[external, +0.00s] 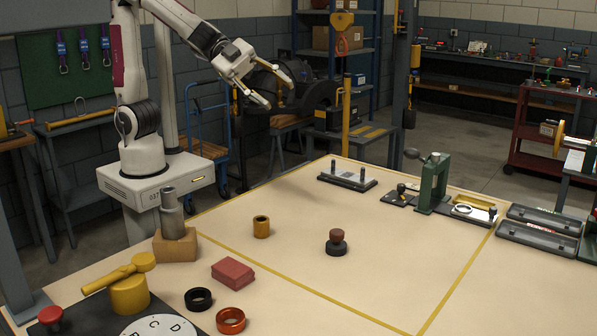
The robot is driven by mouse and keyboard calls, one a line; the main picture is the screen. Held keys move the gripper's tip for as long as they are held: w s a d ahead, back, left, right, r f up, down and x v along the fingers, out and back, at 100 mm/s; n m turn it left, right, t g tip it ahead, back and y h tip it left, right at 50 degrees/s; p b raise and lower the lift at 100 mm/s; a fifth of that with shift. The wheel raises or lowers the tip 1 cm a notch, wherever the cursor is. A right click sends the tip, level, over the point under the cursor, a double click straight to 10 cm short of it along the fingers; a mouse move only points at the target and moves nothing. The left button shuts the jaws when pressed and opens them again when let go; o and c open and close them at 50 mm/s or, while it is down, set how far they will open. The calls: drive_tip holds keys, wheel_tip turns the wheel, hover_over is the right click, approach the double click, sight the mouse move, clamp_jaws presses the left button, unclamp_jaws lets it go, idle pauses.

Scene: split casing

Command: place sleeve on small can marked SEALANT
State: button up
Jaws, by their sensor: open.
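My gripper (280,95) is open and empty, raised high at the upper middle of the external view, well above and behind the table. A short, yellow-brown hollow cylinder (261,228), which looks like the sleeve, stands upright on the table near the left yellow line. Its dark opening faces up. To its right stands a small dark round piece with a brown top (336,242). I cannot tell whether this is the can. No SEALANT lettering is readable on anything. The gripper is apart from all these things.
A red block (233,273), a black ring (198,299) and an orange ring (231,320) lie at the front left. A grey stepped cylinder (171,215) stands on a wooden block (176,246). A green press (433,185) stands at the back right. The table's middle right is clear.

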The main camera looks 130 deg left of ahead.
drive_tip(key=s+f+n+g+y, duration=0.2)
drive_tip(key=s+n, duration=0.2)
drive_tip(key=s, duration=0.6)
drive_tip(key=s+f+n+g+y, duration=0.1)
drive_tip(key=s+f+n+g, duration=0.2)
drive_tip(key=s, duration=0.7)
drive_tip(key=s+d+f+n+g+h, duration=0.1)
drive_tip(key=s+d+f+g+h, duration=0.1)
drive_tip(key=s+d, duration=0.4)
drive_tip(key=s+f, duration=0.1)
drive_tip(key=s, duration=0.3)
drive_tip(key=shift+s+f+g+h, duration=0.15)
drive_tip(key=shift+g+h, duration=0.15)
